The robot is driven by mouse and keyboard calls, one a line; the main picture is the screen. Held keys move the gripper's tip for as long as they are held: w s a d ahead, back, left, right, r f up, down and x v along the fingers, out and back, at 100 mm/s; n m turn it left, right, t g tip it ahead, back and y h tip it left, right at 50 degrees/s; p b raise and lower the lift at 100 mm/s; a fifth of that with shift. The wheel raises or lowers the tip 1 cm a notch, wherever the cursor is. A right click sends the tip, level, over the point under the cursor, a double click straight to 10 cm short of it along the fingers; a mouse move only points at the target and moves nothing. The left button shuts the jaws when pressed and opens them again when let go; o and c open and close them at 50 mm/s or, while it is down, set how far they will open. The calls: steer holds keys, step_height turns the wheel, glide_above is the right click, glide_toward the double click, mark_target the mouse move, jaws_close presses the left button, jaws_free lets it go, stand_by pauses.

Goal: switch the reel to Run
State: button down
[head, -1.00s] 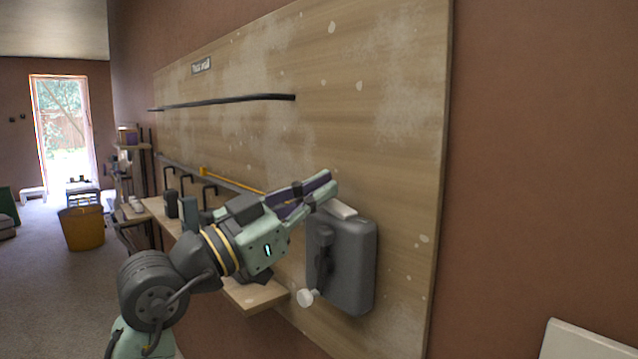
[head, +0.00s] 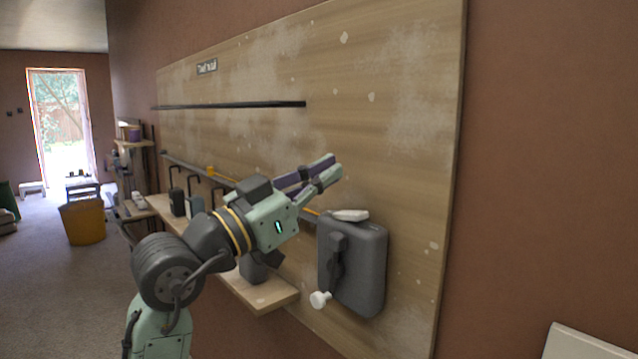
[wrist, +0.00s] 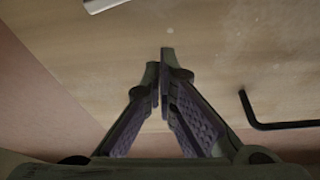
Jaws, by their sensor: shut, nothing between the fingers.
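The reel (head: 362,270) is a dark grey box on the wooden wall board, with a dark crank on its front and a white knob (head: 320,299) at the crank's lower end. A white lever-like piece (head: 350,215) lies nearly level across its top. No Run marking is legible. My gripper (head: 332,170) is shut and empty, above the reel's top and clear of the white piece. In the wrist view the closed fingers (wrist: 164,75) point toward the board. A pale edge (wrist: 103,5) at the top there may be the white piece; I cannot tell.
A wooden shelf (head: 262,293) with dark items juts from the board left of the reel. Black hooks (head: 190,178) and a long dark rail (head: 235,105) are on the board. A yellow bin (head: 83,222) stands far left. The wall right of the board is bare.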

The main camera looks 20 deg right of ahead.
steer(key=b+v, duration=0.3)
steer(key=v, duration=0.6)
steer(key=shift+s+f, duration=0.3)
steer(key=shift+s, duration=0.2)
